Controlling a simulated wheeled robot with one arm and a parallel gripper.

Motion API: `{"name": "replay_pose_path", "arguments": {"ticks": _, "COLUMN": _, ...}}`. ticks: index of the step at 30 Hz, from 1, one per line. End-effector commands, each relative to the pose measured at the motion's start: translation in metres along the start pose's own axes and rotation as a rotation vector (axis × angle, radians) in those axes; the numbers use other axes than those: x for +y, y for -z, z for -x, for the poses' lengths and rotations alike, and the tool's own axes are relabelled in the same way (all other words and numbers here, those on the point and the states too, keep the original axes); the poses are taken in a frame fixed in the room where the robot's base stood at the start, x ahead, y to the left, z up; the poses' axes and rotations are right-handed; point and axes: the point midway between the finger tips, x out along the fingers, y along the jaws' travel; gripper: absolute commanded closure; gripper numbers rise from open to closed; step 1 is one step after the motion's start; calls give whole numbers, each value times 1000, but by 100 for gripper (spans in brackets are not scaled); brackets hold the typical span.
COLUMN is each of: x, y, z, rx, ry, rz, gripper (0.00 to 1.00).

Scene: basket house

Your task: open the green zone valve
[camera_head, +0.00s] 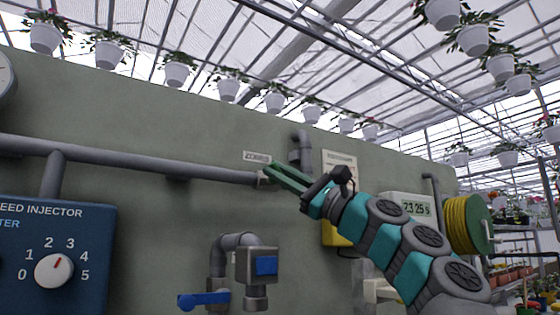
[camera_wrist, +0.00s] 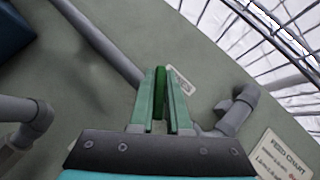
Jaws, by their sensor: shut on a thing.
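The green zone valve's dark green handle (camera_wrist: 160,88) shows in the wrist view between the two fingers of my gripper (camera_wrist: 161,100). My gripper is shut on this handle. In the head view my gripper (camera_head: 277,172) reaches up and left to the grey pipe on the wall, just below a small white label. The handle cannot be told apart from the green fingers there, and the valve body is mostly hidden behind them.
A grey pipe (camera_head: 150,164) runs along the green wall. A blue-handled valve (camera_head: 205,299) is below left of my gripper. The blue feed injector panel (camera_head: 60,258) is at the left. A feed chart (camera_wrist: 286,155) and a hose reel (camera_head: 467,224) are to the right.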

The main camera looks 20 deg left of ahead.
Motion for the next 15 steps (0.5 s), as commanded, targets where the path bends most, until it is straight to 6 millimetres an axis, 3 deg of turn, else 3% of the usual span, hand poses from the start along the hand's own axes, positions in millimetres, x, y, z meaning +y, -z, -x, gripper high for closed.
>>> {"name": "replay_pose_path", "arguments": {"ticks": 4, "x": 2, "y": 8, "z": -2, "rx": 13, "ry": -31, "rz": 30, "gripper": 100}}
{"name": "replay_pose_path", "arguments": {"ticks": 15, "x": 2, "y": 8, "z": -1, "rx": 12, "ry": -59, "rz": 54, "gripper": 100}}
